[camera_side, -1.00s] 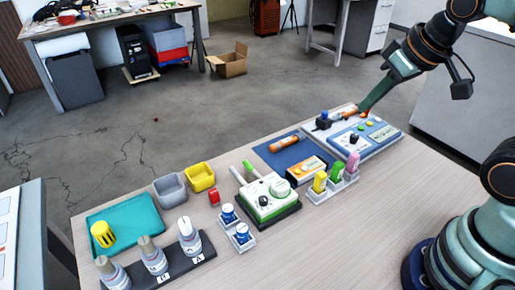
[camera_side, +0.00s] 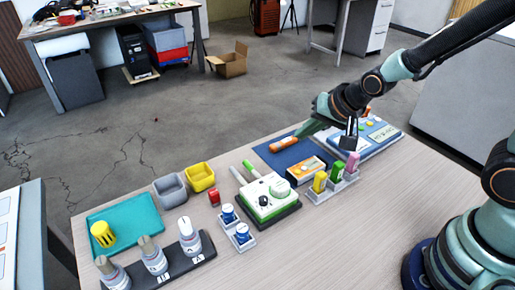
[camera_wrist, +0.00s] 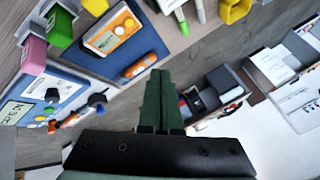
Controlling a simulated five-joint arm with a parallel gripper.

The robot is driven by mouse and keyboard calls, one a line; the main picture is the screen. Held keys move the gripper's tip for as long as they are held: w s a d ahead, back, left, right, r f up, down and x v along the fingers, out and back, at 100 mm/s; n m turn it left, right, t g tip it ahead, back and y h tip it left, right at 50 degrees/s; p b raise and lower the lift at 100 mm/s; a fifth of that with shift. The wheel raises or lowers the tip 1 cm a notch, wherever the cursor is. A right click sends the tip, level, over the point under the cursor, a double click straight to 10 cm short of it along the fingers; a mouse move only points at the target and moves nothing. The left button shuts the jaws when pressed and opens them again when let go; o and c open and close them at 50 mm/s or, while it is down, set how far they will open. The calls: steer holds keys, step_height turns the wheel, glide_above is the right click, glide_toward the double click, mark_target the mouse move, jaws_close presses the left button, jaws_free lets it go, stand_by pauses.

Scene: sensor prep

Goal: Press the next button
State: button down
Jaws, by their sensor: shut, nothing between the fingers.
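A blue-and-white panel (camera_side: 378,138) with a pale display and small coloured buttons lies at the far right end of the table. My arm hides part of it in the side view. In the wrist view the panel (camera_wrist: 38,92) is at the left edge, with its buttons small. I cannot read which button is which. My gripper (camera_side: 300,133) is shut and empty, left of the panel, above the dark blue mat by an orange tool. In the wrist view my gripper (camera_wrist: 160,72) points away from the panel, near the orange tool (camera_wrist: 140,66).
A green-and-white device (camera_side: 268,198) is further left. Bins, a teal tray (camera_side: 140,218) and bottles fill the left. The front right table top is bare.

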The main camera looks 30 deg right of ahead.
steer(key=shift+f, duration=0.1)
stand_by(0.3)
glide_above(291, 170)
steer(key=s, duration=0.3)
steer(key=shift+w+d+f, duration=0.1)
steer(key=shift+d+f, duration=0.05)
steer(key=shift+f, duration=2.05)
steer(key=shift+w+d+f, duration=0.1)
steer(key=shift+f, duration=2.05)
steer(key=shift+f, duration=0.1)
steer(key=shift+f, duration=0.35)
steer(key=shift+f, duration=0.35)
steer(key=shift+r, duration=0.8)
